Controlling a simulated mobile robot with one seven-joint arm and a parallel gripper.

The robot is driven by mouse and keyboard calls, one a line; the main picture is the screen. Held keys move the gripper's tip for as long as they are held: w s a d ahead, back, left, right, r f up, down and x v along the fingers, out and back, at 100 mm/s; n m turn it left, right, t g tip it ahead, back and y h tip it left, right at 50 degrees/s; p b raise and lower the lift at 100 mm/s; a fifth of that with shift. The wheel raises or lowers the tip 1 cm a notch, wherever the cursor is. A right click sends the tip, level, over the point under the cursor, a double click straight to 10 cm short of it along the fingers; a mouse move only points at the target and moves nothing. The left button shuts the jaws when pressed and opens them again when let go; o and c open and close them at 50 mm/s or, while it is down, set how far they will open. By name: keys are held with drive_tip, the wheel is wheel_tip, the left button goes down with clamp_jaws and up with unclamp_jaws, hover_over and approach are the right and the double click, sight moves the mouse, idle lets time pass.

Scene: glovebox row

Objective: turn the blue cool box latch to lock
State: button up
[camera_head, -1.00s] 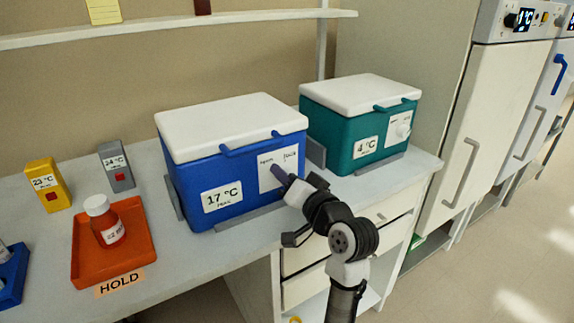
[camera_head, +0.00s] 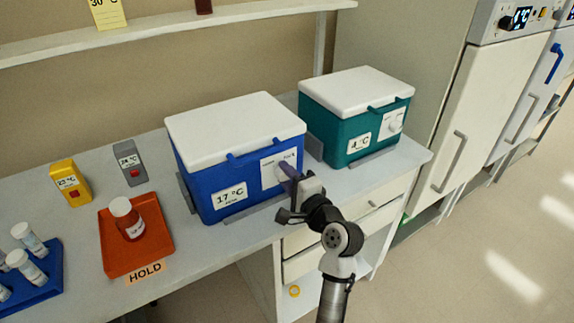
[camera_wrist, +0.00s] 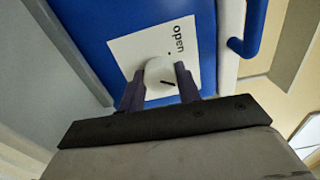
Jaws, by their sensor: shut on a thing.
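The blue cool box (camera_head: 200,180) stands on the bench with its white lid (camera_head: 235,125) closed and a 17 °C label (camera_head: 229,196) on its front. A white plate (camera_head: 267,168) on that front carries the latch, mostly hidden by my gripper (camera_head: 287,174) in the head view. In the wrist view the latch is a round white knob (camera_wrist: 158,72) with a dark pointer line. The word "open" shows on the plate beside it; other plate text is hidden. My gripper (camera_wrist: 160,82) has its two purple fingers on either side of the knob, shut on it.
A teal cool box (camera_head: 345,130) with its own knob stands to the right. An orange tray (camera_head: 125,260) with a bottle (camera_head: 127,219) lies left.

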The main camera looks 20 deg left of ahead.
drive_tip(key=shift+m+p, duration=1.1)
drive_tip(key=shift+p, duration=0.05)
drive_tip(key=o, duration=1)
drive_tip(key=shift+c, duration=0.2)
drive_tip(key=b+v, duration=0.4)
drive_tip(key=v, duration=1)
